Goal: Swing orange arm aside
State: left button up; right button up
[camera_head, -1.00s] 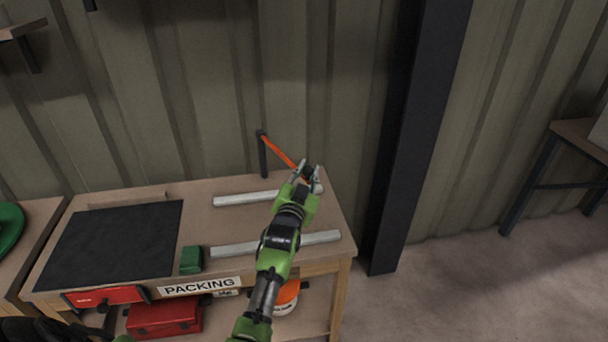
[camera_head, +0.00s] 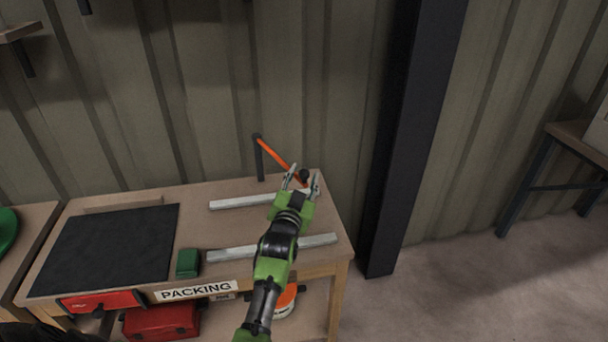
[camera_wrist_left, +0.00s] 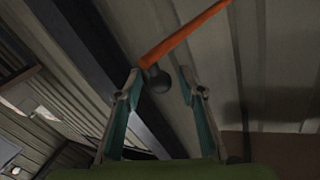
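The orange arm (camera_wrist_left: 185,34) runs up and right from there in that view. I cannot tell whether any finger touches the knob. My right gripper is not in view.
The post stands at the back of a wooden bench (camera_head: 190,220). Two pale bars (camera_head: 240,202), a green block (camera_head: 188,263) and a black mat (camera_head: 105,250) lie on it. A dark column (camera_head: 395,180) stands right of the bench; the corrugated wall is behind.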

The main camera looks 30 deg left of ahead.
pick_arm(q)
jog(key=v, duration=0.6)
jog(key=shift+s+d, duration=0.1)
jog(key=shift+s, duration=0.15)
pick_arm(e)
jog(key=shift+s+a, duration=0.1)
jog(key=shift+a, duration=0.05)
